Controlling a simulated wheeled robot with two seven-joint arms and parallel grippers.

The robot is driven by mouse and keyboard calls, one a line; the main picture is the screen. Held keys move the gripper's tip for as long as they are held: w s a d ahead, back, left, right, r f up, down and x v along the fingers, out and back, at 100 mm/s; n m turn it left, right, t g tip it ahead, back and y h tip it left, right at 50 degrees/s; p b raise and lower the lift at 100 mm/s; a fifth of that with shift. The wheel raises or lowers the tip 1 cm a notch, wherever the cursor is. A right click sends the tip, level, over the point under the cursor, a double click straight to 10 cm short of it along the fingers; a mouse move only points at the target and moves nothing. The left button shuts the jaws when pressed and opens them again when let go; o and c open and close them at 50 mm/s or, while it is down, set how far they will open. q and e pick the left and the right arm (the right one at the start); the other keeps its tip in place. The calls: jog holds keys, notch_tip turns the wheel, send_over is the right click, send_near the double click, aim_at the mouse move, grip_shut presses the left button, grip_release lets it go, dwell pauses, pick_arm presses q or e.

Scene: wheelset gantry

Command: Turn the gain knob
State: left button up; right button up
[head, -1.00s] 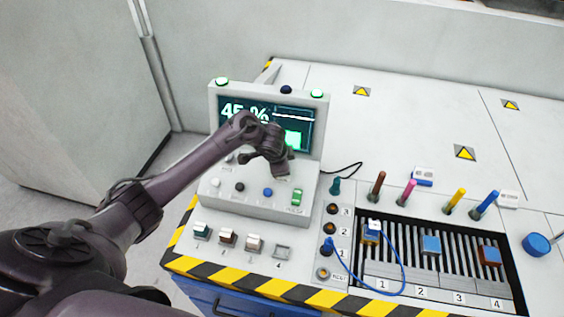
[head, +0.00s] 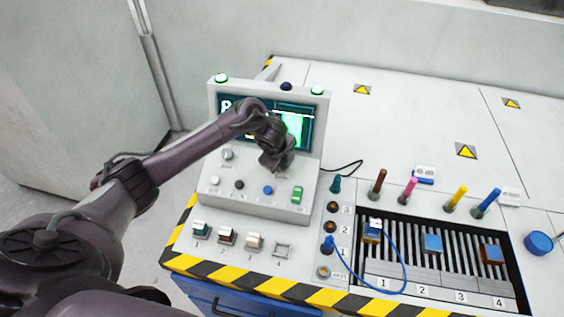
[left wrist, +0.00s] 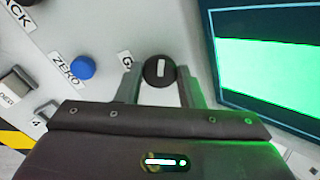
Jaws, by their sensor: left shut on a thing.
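The gain knob (left wrist: 159,70) is a round dark knob with a white bar mark, beside a label whose visible letter is G. It shows in the left wrist view between the two fingers of my left gripper (head: 276,164), which is shut on it. In the head view my gripper hides the knob on the sloped face of the grey console. The screen (head: 300,129) behind shows a reading starting with 8, partly hidden by my arm, and a large green block. My right gripper is not in view.
A blue ZERO button (left wrist: 82,67), a green switch (head: 297,195) and other small controls sit close to the knob. A slotted rack (head: 443,262) with blocks and a blue cable stands to the right. The back of the bench is mostly clear.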

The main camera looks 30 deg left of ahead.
pick_arm(q)
jog(key=shift+r+m, duration=0.1)
jog(key=shift+m, duration=0.4)
jog(key=shift+w, duration=0.1)
jog(key=o, duration=1)
jog(key=v, duration=0.7)
jog(key=shift+r, duration=0.35)
jog(key=shift+s, duration=0.25)
